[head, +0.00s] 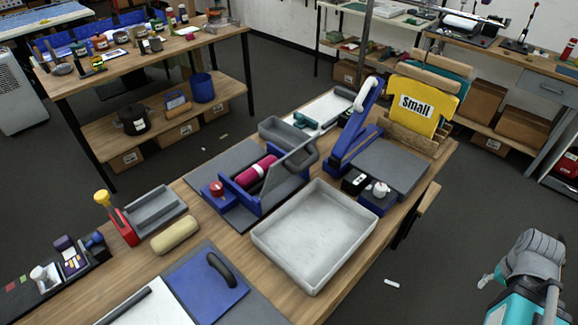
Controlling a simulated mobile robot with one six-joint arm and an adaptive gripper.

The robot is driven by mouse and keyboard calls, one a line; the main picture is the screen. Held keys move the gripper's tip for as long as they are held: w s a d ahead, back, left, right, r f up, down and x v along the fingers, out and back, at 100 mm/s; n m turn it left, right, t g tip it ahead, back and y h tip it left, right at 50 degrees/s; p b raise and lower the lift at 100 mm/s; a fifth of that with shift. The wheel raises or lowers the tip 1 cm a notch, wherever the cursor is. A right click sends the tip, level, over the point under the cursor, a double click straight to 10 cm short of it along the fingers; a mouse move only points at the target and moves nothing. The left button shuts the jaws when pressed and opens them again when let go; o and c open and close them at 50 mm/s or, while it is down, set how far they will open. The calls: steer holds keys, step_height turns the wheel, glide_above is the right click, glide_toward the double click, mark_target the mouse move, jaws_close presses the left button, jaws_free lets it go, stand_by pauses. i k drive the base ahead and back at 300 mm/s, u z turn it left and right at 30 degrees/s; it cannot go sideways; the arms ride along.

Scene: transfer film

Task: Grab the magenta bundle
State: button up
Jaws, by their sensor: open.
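The magenta bundle (257,169) is a short roll with a pale band around it. My arm is folded at the lower right, off the bench. What looks like my gripper (488,279) shows small at the arm's left side, open and empty, far from the bundle. Its fingers are too small to make out well.
A large grey tray (315,232) stands on the bench's near right side. A blue press (355,130) and a yellow "Small" shirt (423,98) stand behind it. A tan roll (175,235) and a blue board (205,285) lie at the left.

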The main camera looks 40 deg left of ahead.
mark_target(244, 179)
steer(key=u, duration=1.7)
